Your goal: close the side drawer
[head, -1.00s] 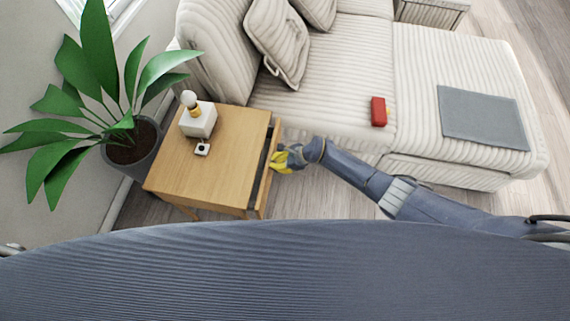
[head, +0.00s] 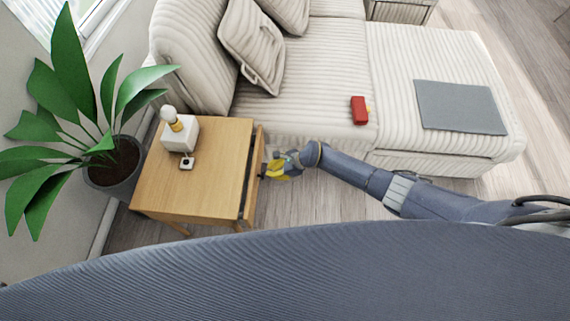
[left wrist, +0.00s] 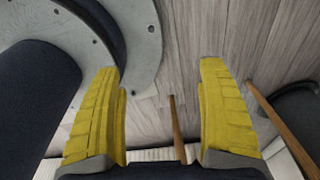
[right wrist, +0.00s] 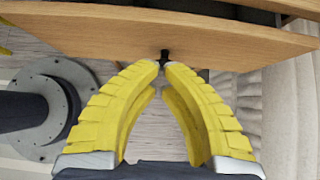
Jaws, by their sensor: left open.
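The wooden side table (head: 205,185) stands left of centre in the head view. Its side drawer (head: 254,180) is open by a narrow gap on the table's right side. In the right wrist view the drawer front (right wrist: 100,35) crosses the top, with a small black knob (right wrist: 165,55). My right gripper (head: 265,170) is at the drawer front, and its yellow fingertips (right wrist: 164,66) come together around the knob. My left gripper (left wrist: 160,75) is open and empty above the floor; it is outside the head view.
A potted plant (head: 112,170) is left of the table. A striped sofa (head: 300,100) with a red object (head: 358,110) and a grey mat (head: 460,106) is behind. Bare floor (head: 300,195) lies right of the drawer.

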